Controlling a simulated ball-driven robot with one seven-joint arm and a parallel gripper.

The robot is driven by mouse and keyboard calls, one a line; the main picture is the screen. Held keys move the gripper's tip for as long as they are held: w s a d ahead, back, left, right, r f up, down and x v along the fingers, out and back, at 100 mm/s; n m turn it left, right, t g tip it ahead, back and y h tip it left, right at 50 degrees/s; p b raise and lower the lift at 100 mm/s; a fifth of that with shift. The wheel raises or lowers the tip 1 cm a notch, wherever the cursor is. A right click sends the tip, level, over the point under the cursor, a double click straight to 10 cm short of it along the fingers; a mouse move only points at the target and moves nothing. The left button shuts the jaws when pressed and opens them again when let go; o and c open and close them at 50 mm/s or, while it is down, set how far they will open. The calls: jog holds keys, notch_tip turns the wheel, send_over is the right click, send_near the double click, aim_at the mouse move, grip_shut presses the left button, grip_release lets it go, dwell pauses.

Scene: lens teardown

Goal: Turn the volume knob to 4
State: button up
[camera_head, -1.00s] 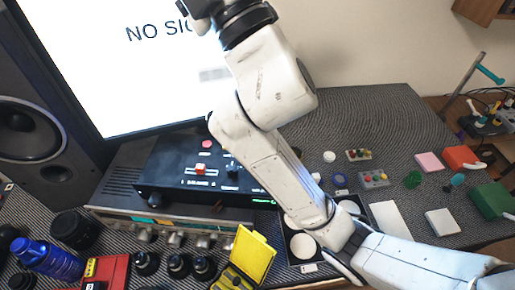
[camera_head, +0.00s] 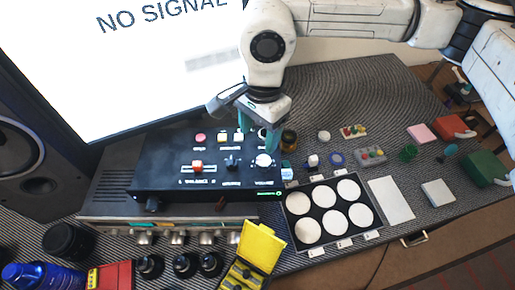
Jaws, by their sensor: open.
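The black control box (camera_head: 165,165) stands on a silver unit in front of the screen. Its volume knob (camera_head: 264,160) is the pale round one at the right of the front row, above the "VOLUME" label. The scale numbers and the knob's pointer are too small to read. My gripper (camera_head: 257,130) is open, with teal fingers pointing down over the right back part of the box. It looks just behind the volume knob, and I see no contact with it. Part of the panel behind the knob is hidden by the fingers.
A dark knob (camera_head: 232,162) and a red slider (camera_head: 197,166) sit left of the volume knob. A brown jar (camera_head: 289,138) stands close right of the gripper. A black tray (camera_head: 378,237) with white discs lies at front right. The screen (camera_head: 140,60) rises behind.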

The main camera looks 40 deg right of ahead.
aim_at(264, 159)
jog(key=shift+h, duration=0.3)
jog(key=f+p, duration=0.1)
jog(key=f, duration=0.2)
jog(key=d+f+p, duration=0.1)
jog(key=f, duration=0.3)
jog(key=f+p, duration=0.1)
jog(key=f, duration=0.3)
jog(key=shift+s+d, duration=0.15)
jog(key=shift+d, duration=0.15)
jog(key=shift+c, duration=0.4)
jog(key=c, duration=1)
